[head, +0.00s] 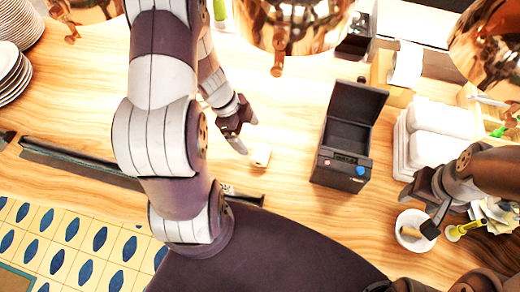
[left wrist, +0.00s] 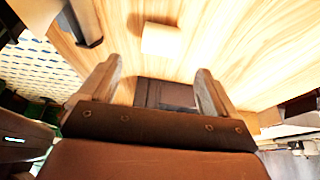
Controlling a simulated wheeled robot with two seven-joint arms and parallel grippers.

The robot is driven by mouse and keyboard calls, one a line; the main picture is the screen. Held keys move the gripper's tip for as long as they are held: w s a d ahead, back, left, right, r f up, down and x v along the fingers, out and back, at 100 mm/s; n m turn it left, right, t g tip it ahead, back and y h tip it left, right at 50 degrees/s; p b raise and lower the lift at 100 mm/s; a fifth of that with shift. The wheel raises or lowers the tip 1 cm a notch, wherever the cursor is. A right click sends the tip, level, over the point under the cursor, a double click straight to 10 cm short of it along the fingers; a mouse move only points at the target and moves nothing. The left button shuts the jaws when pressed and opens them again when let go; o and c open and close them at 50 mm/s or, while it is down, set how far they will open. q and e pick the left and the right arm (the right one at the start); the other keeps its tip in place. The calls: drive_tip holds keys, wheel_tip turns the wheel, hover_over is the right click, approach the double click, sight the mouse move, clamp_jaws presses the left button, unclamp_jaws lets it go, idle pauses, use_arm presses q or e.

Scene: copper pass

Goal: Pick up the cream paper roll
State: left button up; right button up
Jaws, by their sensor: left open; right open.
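The cream paper roll (head: 261,156) is a small pale cylinder on the wooden counter, left of the black printer. It also shows in the left wrist view (left wrist: 161,39), lying just beyond the fingertips. My left gripper (head: 247,136) is open and empty, close beside the roll on its upper left; no contact is clear. In the left wrist view my left gripper (left wrist: 159,66) has its two fingers spread wide with nothing between them. My right gripper (head: 418,212) is open at the right, over or beside a white bowl (head: 404,245).
The black printer (head: 342,178) stands with its lid raised. White trays (head: 437,133) are at the right, stacked plates (head: 14,75) at the far left. A dark bar (head: 80,164) lies along the front edge. Copper lamps (head: 290,25) hang above. Counter around the roll is clear.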

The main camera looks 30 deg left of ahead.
sight(260, 151)
use_arm(q)
drive_tip(key=x, duration=0.9)
drive_tip(key=shift+d+b, duration=0.25)
drive_tip(key=shift+b, duration=0.05)
drive_tip(key=shift+w+f, duration=0.15)
drive_tip(key=shift+f, duration=0.25)
drive_tip(key=shift+r, duration=0.1)
drive_tip(key=c, duration=1.1)
